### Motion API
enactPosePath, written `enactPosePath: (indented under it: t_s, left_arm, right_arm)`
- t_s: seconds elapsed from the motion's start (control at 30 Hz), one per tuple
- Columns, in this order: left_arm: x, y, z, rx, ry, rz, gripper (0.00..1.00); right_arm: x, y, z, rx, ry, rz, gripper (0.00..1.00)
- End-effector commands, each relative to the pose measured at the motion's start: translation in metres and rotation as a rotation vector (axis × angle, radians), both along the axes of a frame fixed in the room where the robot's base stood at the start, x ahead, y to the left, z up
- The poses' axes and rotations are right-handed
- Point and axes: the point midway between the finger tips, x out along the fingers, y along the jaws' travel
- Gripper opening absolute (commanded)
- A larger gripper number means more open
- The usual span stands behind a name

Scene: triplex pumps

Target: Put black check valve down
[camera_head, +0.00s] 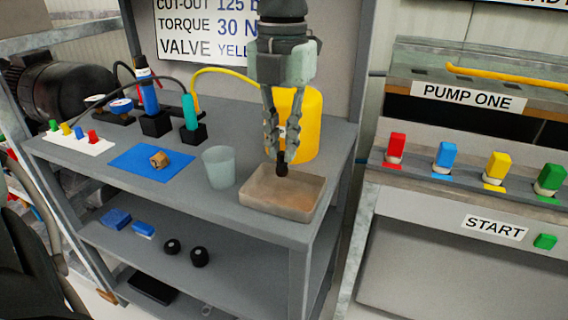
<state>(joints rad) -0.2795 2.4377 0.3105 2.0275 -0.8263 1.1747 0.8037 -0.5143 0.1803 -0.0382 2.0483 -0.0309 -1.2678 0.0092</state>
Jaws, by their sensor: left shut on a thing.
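My left gripper (281,155) comes down from the top of the head view and points downward. It is shut on the black check valve (282,169), a small dark piece at its fingertips. The valve is over the shallow tan tray (262,207) at the front right corner of the grey shelf top. I cannot tell whether the valve touches the tray. The gripper's fingers partly hide the valve. My right gripper is not in view.
A yellow container (303,125) stands just behind the gripper. A translucent cup (219,168) stands left of the tray. A blue mat (138,167) with a brass-coloured part (159,159) lies farther left. The pump panel (470,150) with coloured valves is at right.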

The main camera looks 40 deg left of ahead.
Motion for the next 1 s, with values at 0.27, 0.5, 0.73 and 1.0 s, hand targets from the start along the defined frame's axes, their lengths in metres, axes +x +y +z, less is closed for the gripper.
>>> enactPosePath:
  t_s: [0.27,0.5,0.73,1.0]
  left_arm:
    - [-0.003,-0.004,-0.03,0.0,0.004,-0.001,0.0]
    - [-0.001,-0.004,-0.043,0.0,-0.002,0.001,0.0]
    - [-0.001,-0.004,-0.045,0.0,-0.002,0.001,0.0]
    - [-0.001,-0.004,-0.044,0.0,-0.001,0.001,0.33]
  right_arm:
    - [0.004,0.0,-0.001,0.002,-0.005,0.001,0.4]
    - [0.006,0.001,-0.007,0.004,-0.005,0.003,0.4]
    - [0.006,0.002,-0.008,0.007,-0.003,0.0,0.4]
    - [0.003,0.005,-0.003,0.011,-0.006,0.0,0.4]
